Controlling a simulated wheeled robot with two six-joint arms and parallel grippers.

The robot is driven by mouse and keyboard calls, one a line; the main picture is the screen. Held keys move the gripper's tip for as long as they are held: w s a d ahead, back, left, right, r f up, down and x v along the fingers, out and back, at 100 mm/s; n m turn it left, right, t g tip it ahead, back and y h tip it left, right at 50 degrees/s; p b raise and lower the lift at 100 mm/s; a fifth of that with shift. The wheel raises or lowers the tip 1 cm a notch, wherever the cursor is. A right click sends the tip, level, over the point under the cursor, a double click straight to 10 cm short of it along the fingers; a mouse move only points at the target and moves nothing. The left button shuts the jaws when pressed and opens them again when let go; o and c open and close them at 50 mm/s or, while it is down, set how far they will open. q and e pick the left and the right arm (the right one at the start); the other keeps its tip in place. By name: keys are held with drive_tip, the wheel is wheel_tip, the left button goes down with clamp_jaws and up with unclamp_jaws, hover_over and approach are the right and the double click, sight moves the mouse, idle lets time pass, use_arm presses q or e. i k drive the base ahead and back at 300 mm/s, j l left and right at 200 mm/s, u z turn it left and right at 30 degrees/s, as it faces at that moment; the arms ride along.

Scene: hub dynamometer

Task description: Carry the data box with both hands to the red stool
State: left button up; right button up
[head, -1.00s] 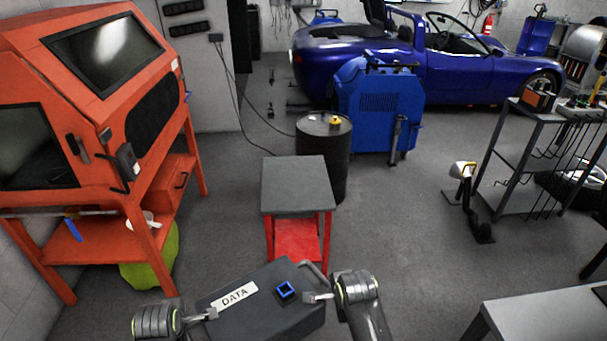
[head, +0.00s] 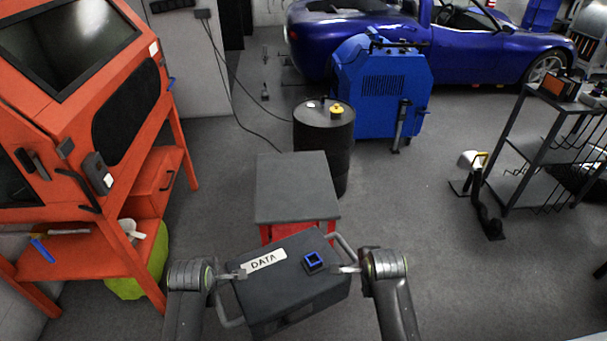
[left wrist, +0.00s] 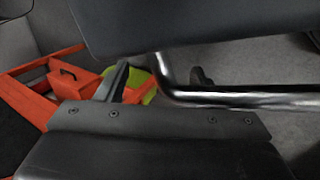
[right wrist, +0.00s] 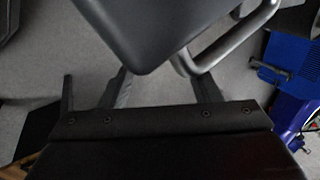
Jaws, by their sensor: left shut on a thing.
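The dark grey data box (head: 290,290), with a white DATA label and a blue square on top, is held in front of the red stool in the head view. The stool has a grey top (head: 295,185) and a red frame; the box hides its lower part. My left gripper (head: 238,275) is shut on the box's left handle (head: 228,315), which also shows in the left wrist view (left wrist: 250,97). My right gripper (head: 345,269) is at the right handle (head: 347,246), seen too in the right wrist view (right wrist: 230,45); its grip on the bar is unclear.
A black drum (head: 325,140) stands right behind the stool, with a blue machine (head: 385,95) beyond it. An orange cabinet (head: 150,190) is at left, a grey shelf cart (head: 545,150) at right. The stool top is bare. Floor right of the stool is clear.

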sight(293, 181)
drive_tip(key=i+z, duration=0.45)
drive_tip(key=i, duration=0.25)
drive_tip(key=i+z, duration=1)
drive_tip(key=i, duration=0.7)
drive_tip(key=i+u, duration=0.25)
drive_tip(key=i, duration=0.2)
drive_tip(key=i+u, duration=0.3)
drive_tip(key=i, duration=0.15)
drive_tip(key=i+u, duration=0.15)
drive_tip(key=u, duration=0.15)
drive_tip(key=i+l+u, duration=0.25)
drive_tip(key=j+u, duration=0.15)
drive_tip(key=u, duration=2.2)
drive_tip(key=k+j, duration=0.05)
drive_tip(key=j, duration=0.05)
